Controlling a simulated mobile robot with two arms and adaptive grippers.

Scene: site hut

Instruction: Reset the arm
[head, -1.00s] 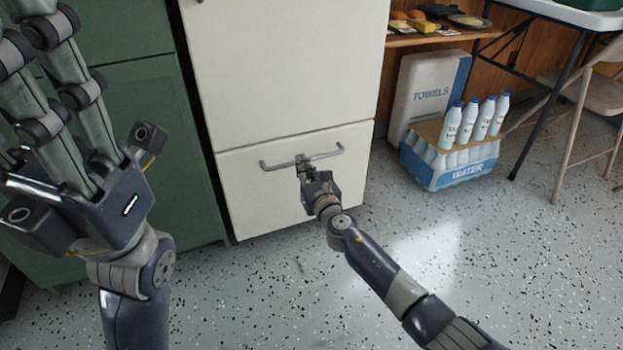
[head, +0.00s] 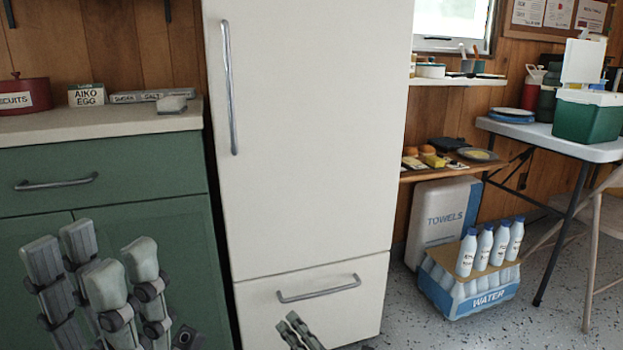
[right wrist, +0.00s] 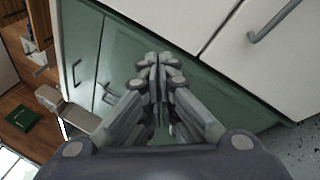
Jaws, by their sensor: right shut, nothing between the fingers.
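My left gripper (head: 92,256) is at the lower left of the head view, fingers up and spread, with nothing between them. It is in front of the green cabinet. My right gripper (head: 297,323) shows only its fingertips at the bottom edge, in front of the white fridge's lower drawer (head: 365,300). In the right wrist view its fingers (right wrist: 158,65) are together and empty. They are apart from the drawer's bar handle (head: 318,289). The drawer front looks flush with the fridge (head: 310,130). Most of my right arm is out of view.
The green cabinet (head: 150,165) with its counter stands left of the fridge. A water bottle pack (head: 470,300) and a towels pack (head: 435,220) are on the floor at right. A folding table (head: 575,146) bears a green cooler (head: 585,118).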

